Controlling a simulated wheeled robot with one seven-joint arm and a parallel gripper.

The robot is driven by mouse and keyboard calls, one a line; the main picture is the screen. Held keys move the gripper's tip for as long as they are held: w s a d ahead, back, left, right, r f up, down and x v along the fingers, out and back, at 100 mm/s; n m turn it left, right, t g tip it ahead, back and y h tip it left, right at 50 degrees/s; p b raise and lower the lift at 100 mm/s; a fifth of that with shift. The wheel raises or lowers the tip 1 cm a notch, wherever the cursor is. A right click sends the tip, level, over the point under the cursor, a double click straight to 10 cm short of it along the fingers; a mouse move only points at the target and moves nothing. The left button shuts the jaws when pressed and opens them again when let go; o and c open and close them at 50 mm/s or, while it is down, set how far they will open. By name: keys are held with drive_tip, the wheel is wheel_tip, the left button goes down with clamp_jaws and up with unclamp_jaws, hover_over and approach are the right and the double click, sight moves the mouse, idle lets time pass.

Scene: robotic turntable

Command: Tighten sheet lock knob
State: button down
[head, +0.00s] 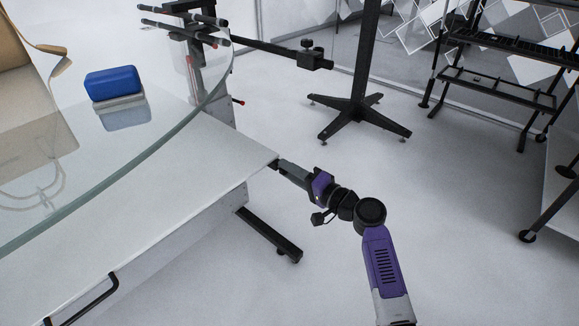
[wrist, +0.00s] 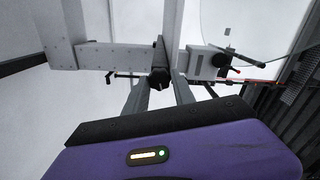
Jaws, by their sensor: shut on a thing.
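The black sheet lock knob (wrist: 157,76) shows in the wrist view, on the metal frame under the turntable. My gripper (wrist: 160,88) has a finger on each side of it and is shut on it. In the head view my gripper (head: 279,165) reaches from the right to the corner of the white table, its tips at the edge. The knob itself is hidden there. How tight the knob sits cannot be seen.
A glass disc (head: 150,153) overhangs the white table (head: 190,165), with a blue sponge-like block (head: 112,83) on it. A table foot (head: 270,235) extends below my gripper. A black stand (head: 360,115) and rack (head: 497,85) stand behind. Floor between is clear.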

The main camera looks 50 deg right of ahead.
drive_tip(key=shift+m+p, duration=0.75)
drive_tip(key=shift+m, duration=0.85)
drive_tip(key=shift+f, duration=0.1)
drive_tip(key=c, duration=1.1)
unclamp_jaws()
drive_tip(key=shift+s+d+p, duration=0.15)
drive_tip(key=shift+s+p, duration=0.4)
drive_tip(key=shift+s, duration=3.4)
drive_tip(key=shift+d, duration=0.1)
